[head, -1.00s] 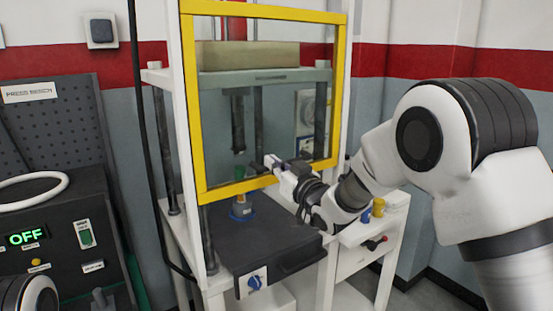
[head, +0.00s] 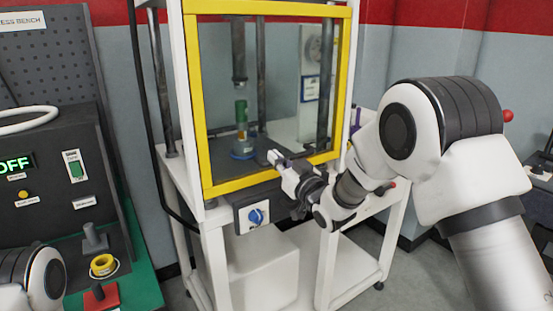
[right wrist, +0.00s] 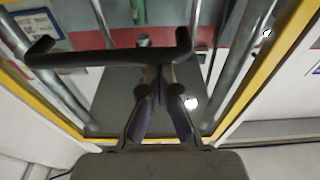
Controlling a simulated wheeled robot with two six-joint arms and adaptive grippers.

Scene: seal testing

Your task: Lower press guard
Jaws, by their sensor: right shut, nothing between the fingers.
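The press guard (head: 197,100) is a clear panel in a yellow frame on the front of the white press stand. In the head view its bottom bar is just above the front of the dark press base. My right gripper (head: 274,157) is at the middle of the bottom bar. It is shut with nothing between its fingers. In the right wrist view a dark handle bar (right wrist: 105,57) crosses at the shut fingertips (right wrist: 157,80); whether they touch it I cannot tell. My left gripper is out of view.
Behind the guard a green piece (head: 241,112) stands under the dark press ram. A blue knob (head: 256,216) is on the front of the base. The control bench (head: 60,170), with a green "OFF" display, stands at the left. Floor shows at the right of the stand.

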